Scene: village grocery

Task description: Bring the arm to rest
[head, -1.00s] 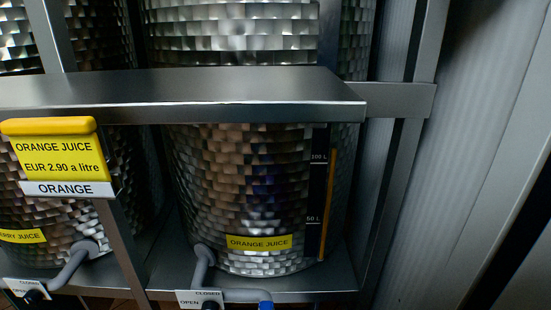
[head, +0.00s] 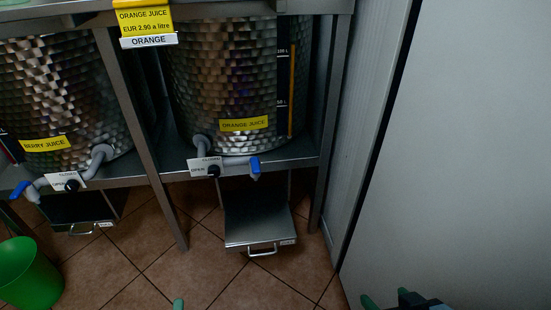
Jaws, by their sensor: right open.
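My right gripper (head: 403,300) shows at the bottom edge, right of centre. Its green fingertips are apart with a dark body between them, and it appears empty. Most of it is cut off by the frame. A small green tip (head: 178,304) at the bottom edge, left of centre, looks like a fingertip of my left gripper; the rest is out of view. Neither gripper touches anything visible.
A metal rack holds an orange juice tank (head: 225,75) and a berry juice tank (head: 60,95), with blue-handled taps. Drawer-like metal trays (head: 258,220) are below. A green bin (head: 30,272) stands at left. A pale wall (head: 460,150) is at right. Tiled floor is clear between.

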